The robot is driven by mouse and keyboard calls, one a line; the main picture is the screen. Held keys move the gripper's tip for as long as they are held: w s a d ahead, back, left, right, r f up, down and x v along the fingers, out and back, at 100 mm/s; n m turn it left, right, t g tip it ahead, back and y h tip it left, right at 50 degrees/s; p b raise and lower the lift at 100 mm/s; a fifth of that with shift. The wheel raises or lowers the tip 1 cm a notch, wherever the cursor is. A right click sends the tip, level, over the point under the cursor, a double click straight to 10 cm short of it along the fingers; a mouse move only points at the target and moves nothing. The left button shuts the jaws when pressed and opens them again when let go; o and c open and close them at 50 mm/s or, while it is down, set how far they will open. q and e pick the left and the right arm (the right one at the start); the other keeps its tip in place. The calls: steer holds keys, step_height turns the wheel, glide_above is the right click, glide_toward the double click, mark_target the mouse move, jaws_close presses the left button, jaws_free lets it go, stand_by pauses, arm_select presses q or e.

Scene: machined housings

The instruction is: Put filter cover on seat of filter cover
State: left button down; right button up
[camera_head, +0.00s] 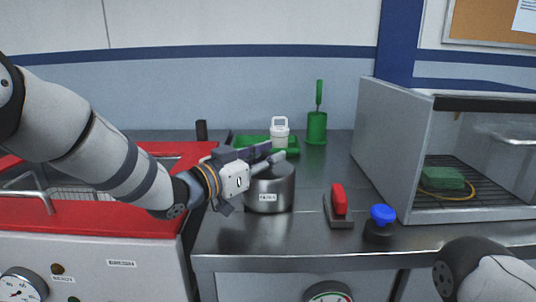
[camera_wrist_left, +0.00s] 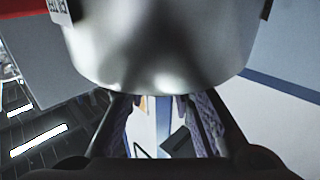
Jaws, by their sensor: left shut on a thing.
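A grey metal cylinder (camera_head: 270,192) with a small white label stands upright at the counter, left of its middle. I take it for the filter cover; the label is too small to read for sure. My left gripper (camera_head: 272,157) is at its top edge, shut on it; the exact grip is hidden. In the left wrist view the cylinder (camera_wrist_left: 160,45) fills the upper middle, and the fingers (camera_wrist_left: 160,125) reach past its curved edge. I cannot make out the seat. My right gripper is out of view.
A green tray (camera_head: 292,151) with a white handled container (camera_head: 280,131) and a green holder (camera_head: 316,128) stand behind. A red-handled item (camera_head: 339,200) and blue knob (camera_head: 382,214) are to the right, before an open grey box (camera_head: 392,150). The red-topped unit (camera_head: 120,222) is left.

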arm_select(q)
steer(key=shift+f, duration=0.1)
stand_by(0.3)
steer(key=c, duration=1.3)
jaws_free()
steer(key=shift+f, duration=0.1)
